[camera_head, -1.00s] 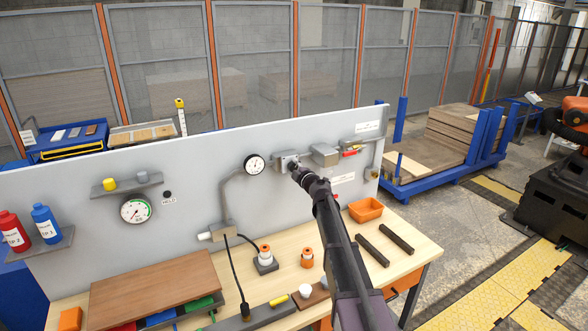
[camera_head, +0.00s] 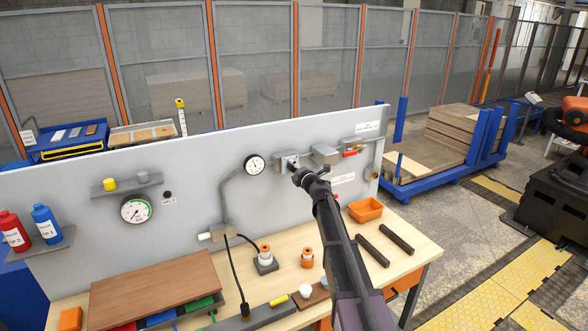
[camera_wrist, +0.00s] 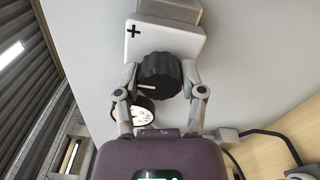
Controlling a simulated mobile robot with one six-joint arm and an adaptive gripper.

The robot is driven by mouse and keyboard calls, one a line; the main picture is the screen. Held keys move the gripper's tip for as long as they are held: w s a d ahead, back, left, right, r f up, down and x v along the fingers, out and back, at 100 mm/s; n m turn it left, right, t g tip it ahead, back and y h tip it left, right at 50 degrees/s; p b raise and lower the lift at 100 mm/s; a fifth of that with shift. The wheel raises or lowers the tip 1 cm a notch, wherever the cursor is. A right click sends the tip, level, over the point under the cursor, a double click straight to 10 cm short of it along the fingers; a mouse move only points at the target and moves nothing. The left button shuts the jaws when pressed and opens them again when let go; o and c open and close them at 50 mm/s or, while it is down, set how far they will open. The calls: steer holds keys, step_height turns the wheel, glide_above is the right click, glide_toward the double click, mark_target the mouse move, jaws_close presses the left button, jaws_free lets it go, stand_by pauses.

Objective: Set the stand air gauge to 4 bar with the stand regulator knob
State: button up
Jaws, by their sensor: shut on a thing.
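The black ribbed stand regulator knob (camera_wrist: 160,72) sits on a light housing with a plus mark, which shows in the head view (camera_head: 284,160) on the grey panel. A white line on the knob points left in the wrist view. My gripper (camera_head: 297,172) is at the knob; in the wrist view its two fingers (camera_wrist: 159,80) are shut on opposite sides of it. The small round air gauge (camera_head: 255,165) is just left of the regulator; it also shows in the wrist view (camera_wrist: 143,113), partly hidden by the knob and a finger. Its reading is too small to tell.
A larger gauge (camera_head: 136,208) is further left on the panel. A grey box (camera_head: 324,154) and a red-handled valve (camera_head: 351,153) are right of the regulator. Below, the wooden bench (camera_head: 290,290) holds an orange bin (camera_head: 366,209), dark bars and orange-topped parts.

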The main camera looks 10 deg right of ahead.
steer(key=shift+w, duration=0.1)
steer(key=o, duration=1.1)
steer(key=shift+o, duration=0.2)
steer(key=v, duration=1.2)
